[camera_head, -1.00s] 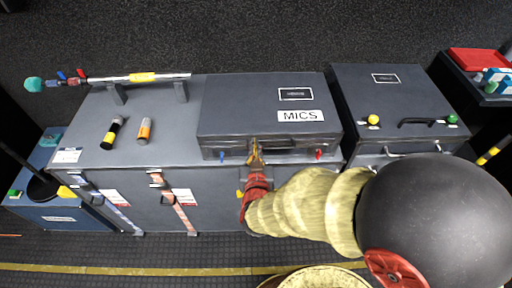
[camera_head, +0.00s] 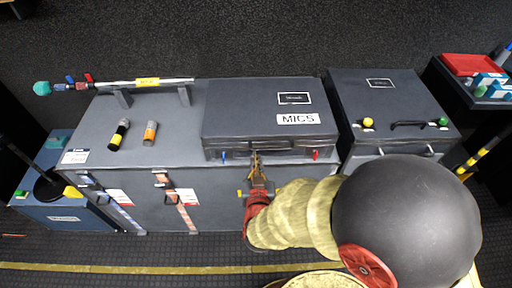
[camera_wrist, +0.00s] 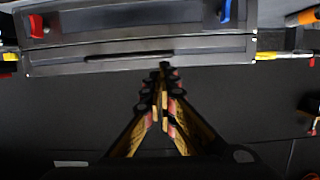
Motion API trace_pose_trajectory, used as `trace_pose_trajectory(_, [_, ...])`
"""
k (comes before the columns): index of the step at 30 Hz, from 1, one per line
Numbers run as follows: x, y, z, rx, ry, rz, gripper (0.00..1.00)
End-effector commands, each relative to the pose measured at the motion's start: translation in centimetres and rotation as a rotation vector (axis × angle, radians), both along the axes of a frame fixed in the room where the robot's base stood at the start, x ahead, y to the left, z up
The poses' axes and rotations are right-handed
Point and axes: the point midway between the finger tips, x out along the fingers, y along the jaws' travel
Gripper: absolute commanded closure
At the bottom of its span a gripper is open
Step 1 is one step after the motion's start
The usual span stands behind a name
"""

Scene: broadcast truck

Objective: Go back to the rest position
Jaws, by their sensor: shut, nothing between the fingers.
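My gripper (camera_head: 256,163) is in front of the grey case labelled MICS (camera_head: 262,107), close to the middle of its front side. In the wrist view my gripper (camera_wrist: 163,72) shows its fingertips together with nothing between them, just below the case's front edge (camera_wrist: 140,58). The case is closed and lies on a long dark trunk (camera_head: 145,178). A blue latch (camera_wrist: 225,10) and a red latch (camera_wrist: 36,26) show on the case front. Whether the fingertips touch the case I cannot tell.
A second closed case (camera_head: 388,104) stands to the right. On the trunk's left are two small cylinders (camera_head: 150,133) and a rod on stands (camera_head: 147,82). A red tray (camera_head: 472,64) is at the far right. A blue box (camera_head: 60,215) stands at the left. Dark floor lies in front.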

Motion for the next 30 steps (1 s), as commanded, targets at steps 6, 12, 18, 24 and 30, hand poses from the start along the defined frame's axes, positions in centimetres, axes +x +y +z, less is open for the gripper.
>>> trace_pose_trajectory(6, [-2.2,0.1,-1.0,0.001,-0.001,0.002,1.0])
trace_pose_trajectory(12, [-2.6,0.0,-1.2,0.002,-0.002,0.0,1.0])
trace_pose_trajectory(18, [-2.8,0.1,-1.8,0.009,0.02,0.002,1.0])
trace_pose_trajectory(24, [-5.8,2.3,-8.0,0.023,0.273,0.09,1.0])
trace_pose_trajectory(30, [-11.6,6.5,-11.5,0.029,0.607,0.267,1.0])
